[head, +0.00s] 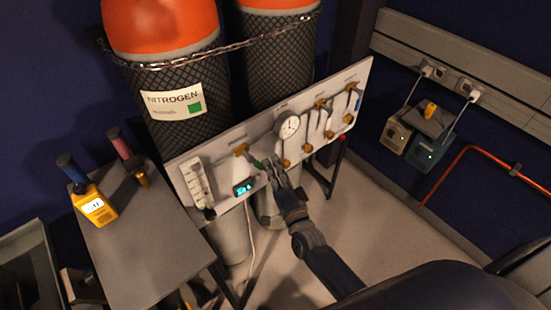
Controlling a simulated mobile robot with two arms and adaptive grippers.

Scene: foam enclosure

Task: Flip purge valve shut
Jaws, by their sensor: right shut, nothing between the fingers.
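A white valve panel (225,135) stands in front of the gas cylinders. It carries a round gauge (289,127), a flow tube (197,182), a small lit display (243,187) and several brass valves. A brass valve (240,150) left of the gauge has a green-tipped lever (258,163) slanting down to the right. The panel labels are too small to read, so I cannot tell which valve is the purge valve. My right gripper (274,165) is shut and empty, close beside the green lever tip. I cannot tell whether they touch. My left gripper is out of view.
Chained nitrogen cylinders (187,112) stand behind the panel. A grey table (150,235) at left holds a yellow meter (94,206). Floor is open right of my arm.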

